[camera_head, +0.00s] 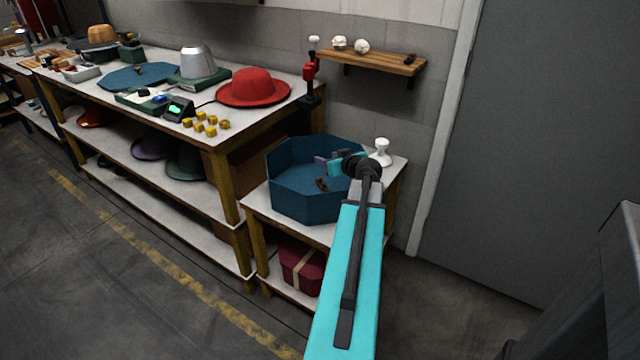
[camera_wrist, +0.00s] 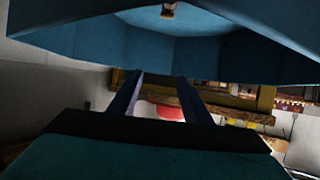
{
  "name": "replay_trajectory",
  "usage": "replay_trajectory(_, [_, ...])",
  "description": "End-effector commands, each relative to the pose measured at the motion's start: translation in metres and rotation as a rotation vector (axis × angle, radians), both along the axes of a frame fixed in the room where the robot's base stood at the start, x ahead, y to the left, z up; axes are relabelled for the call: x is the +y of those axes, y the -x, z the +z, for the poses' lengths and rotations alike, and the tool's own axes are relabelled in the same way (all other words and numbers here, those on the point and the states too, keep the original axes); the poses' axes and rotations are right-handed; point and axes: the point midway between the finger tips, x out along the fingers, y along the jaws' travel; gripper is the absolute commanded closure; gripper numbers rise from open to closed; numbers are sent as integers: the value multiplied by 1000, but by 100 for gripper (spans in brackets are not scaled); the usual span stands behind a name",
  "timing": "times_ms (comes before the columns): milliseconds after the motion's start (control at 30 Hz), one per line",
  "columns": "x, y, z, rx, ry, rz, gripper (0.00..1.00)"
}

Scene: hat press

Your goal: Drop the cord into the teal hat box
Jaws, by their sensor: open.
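The teal hat box (camera_head: 300,204) is an open, many-sided box on the small side table. A small dark brown bundle, which looks like the cord (camera_head: 322,185), lies inside on the box floor. My gripper (camera_head: 319,160) is above the box opening, its purple fingers apart and empty. In the wrist view the picture looks upside down; the box wall (camera_wrist: 90,42) fills the top and the brown cord (camera_wrist: 168,10) shows at the top edge, apart from the open fingers (camera_wrist: 160,80). Part of the box is hidden behind my arm.
A white knobbed object (camera_head: 381,152) stands on the side table (camera_head: 270,215) right of the box. The long workbench at left holds a red hat (camera_head: 254,88) and several yellow blocks (camera_head: 206,124). A wall shelf (camera_head: 372,60) is behind. A red box (camera_head: 300,268) sits below.

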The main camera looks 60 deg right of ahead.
Motion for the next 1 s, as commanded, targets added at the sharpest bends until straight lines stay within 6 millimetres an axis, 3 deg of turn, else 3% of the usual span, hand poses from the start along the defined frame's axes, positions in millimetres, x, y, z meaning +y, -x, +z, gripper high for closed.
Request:
replay_trajectory(700, [39,67,31,0,1,-3,56])
replay_trajectory(1000, [49,87,38,0,2,-1,56])
